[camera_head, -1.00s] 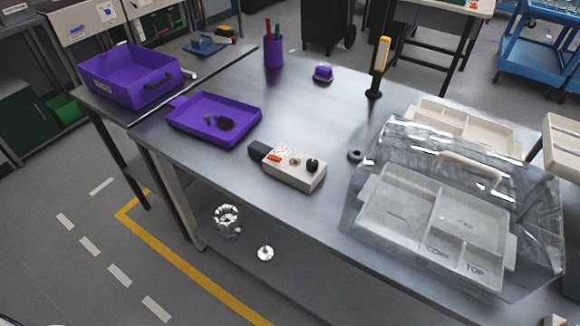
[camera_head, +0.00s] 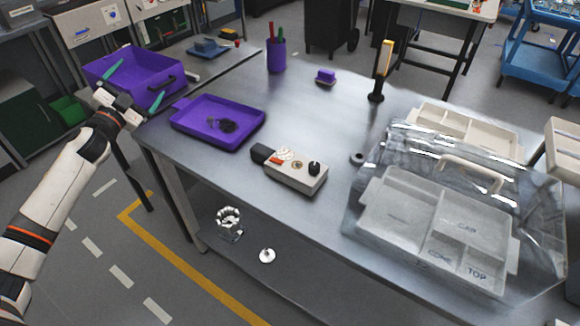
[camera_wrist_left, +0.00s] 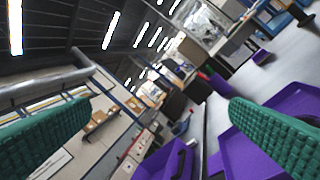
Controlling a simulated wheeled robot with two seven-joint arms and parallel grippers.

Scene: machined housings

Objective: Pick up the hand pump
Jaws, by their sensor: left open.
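An upright tool with a yellow handle and a black base (camera_head: 381,72) stands at the back of the grey table; it looks most like the hand pump, though I cannot be sure. Nothing touches it. My left gripper (camera_head: 134,85) is at the far left by the purple bin, well away from that tool. Its green fingers are spread apart with nothing between them, as the left wrist view (camera_wrist_left: 158,112) also shows. My right gripper is in no view.
The purple bin (camera_head: 165,68) is beside my left gripper. A purple tray (camera_head: 185,128) holds small dark parts. A beige control box (camera_head: 300,178), a purple cup (camera_head: 276,58) and a clear-covered case (camera_head: 360,215) stand on the table.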

